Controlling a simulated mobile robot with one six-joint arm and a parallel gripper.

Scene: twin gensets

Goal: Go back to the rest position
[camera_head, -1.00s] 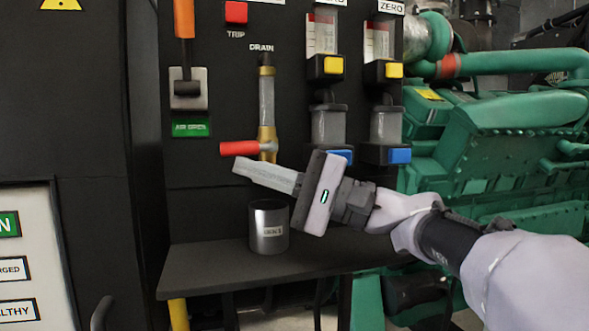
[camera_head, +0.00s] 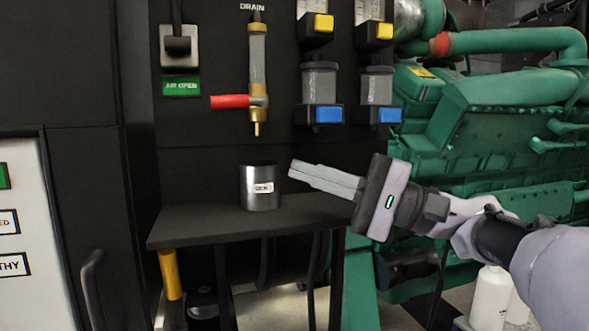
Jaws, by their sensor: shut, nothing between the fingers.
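My gripper (camera_head: 292,171) is shut and empty, with its fingers pointing left above the right part of the shelf. The metal cup (camera_head: 260,188) stands upright on the black shelf (camera_head: 200,225), a little left of my fingertips and apart from them. The drain valve's red handle (camera_head: 230,102) points left, and its brass outlet (camera_head: 257,129) hangs above the cup. My arm comes in from the lower right.
The black panel bears blue buttons (camera_head: 328,115), yellow buttons (camera_head: 323,23) and an "AIR OPEN" label (camera_head: 181,86). A green engine (camera_head: 500,130) stands at the right. White bottles (camera_head: 491,298) are low at the lower right. A yellow post (camera_head: 170,275) is under the shelf.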

